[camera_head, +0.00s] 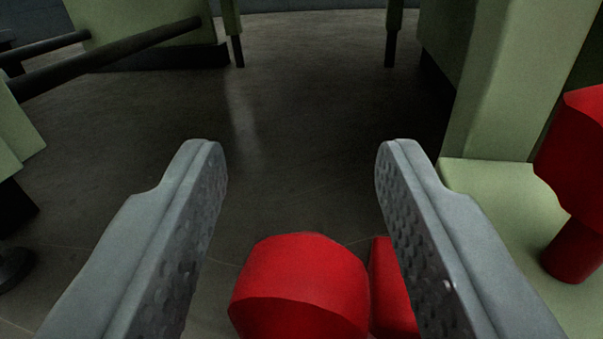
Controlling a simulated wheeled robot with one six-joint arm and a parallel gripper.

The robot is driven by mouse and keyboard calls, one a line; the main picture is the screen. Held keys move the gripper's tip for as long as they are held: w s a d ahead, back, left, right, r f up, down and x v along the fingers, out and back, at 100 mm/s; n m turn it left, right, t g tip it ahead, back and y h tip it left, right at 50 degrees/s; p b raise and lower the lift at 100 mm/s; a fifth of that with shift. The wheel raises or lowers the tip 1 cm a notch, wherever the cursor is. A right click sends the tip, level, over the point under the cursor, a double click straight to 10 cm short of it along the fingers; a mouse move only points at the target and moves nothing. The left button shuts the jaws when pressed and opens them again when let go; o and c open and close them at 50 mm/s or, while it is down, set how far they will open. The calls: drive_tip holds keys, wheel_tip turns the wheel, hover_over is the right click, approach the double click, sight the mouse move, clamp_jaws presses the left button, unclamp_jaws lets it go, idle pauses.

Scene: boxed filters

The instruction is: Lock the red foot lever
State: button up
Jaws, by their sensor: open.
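My gripper (292,150) is open, with its two grey fingers spread wide and pointing forward. A rounded red part (300,285), which looks like the foot lever's end, sits low in the picture between the fingers. It is apart from the left finger. A second red piece (390,290) lies just right of it, partly hidden behind the right finger; I cannot tell whether they join. The lower end of the red part is cut off by the picture's edge, so the lever's position is hard to tell.
A pale green post and base (500,90) stand at the right. A red knob on a stem (575,160) rises from that base. Dark bars (130,50) and green frame parts are at the left. The dark floor (300,120) ahead is clear.

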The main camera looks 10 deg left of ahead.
clamp_jaws()
drive_tip(key=shift+a, duration=0.1)
drive_tip(key=a+f+n+g+h, duration=0.1)
drive_tip(key=a+f+n, duration=0.2)
drive_tip(key=f+n, duration=0.3)
drive_tip(key=shift+a+f+n+g+h, duration=0.15)
drive_tip(key=shift+f+n+g+h, duration=0.2)
drive_tip(key=shift+n, duration=2.05)
drive_tip(key=shift+f, duration=0.1)
